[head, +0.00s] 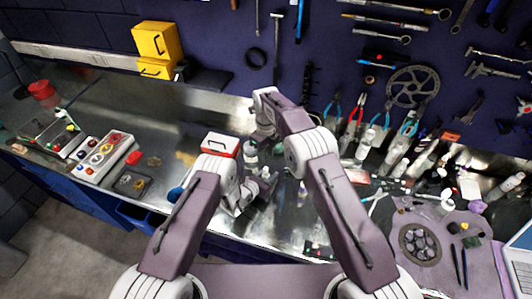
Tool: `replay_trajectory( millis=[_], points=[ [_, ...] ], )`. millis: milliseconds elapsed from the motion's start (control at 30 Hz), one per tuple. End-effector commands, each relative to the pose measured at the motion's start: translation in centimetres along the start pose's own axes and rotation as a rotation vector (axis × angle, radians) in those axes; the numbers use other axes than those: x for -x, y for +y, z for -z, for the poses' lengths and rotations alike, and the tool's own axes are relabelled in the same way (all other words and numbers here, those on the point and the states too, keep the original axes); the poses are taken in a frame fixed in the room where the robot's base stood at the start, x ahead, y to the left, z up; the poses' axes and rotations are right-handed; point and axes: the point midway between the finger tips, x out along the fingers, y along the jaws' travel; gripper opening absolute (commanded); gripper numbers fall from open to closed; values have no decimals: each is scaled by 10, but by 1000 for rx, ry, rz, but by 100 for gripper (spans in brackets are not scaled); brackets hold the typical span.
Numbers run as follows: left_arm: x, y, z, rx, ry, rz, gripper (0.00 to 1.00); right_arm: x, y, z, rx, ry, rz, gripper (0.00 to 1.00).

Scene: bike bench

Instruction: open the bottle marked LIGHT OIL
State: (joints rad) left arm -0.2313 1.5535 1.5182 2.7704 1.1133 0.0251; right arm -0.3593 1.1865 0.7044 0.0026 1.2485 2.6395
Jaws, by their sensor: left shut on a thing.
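A small white bottle (251,149) stands upright near the middle of the bench in the head view. Its label is too small to read, so I cannot tell whether it is the one marked LIGHT OIL. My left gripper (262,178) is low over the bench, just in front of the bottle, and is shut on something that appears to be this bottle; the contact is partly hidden. My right gripper (262,134) points down close above and beside the bottle top. Its fingers are too small and covered to show whether they are open.
A white and red box (220,144) stands just left of the bottle. Several bottles and tools crowd the bench to the right. A switch panel (104,155) and yellow bins (157,41) are at left. Bare metal bench (185,112) lies between them.

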Motion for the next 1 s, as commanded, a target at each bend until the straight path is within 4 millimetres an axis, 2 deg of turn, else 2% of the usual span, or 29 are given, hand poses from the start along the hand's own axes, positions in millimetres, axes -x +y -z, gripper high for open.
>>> replay_trajectory(
  millis=[300,467,700,733,833,867,1000],
  points=[
    [0,0,2,1,5,0,0,-58,1,1,3,4,-2,34],
    [0,0,2,1,5,0,0,-71,0,1,3,1,-1,34],
    [0,0,2,1,5,0,0,-72,0,1,3,1,-1,34],
    [0,0,2,1,5,0,0,-72,0,1,3,1,-1,31],
    [0,0,2,1,5,0,0,-72,0,1,3,1,-1,3],
    [0,0,2,1,5,0,0,-72,0,1,4,1,-1,0],
    [0,0,2,1,5,0,0,-72,1,1,4,2,-1,0]
  ],
)
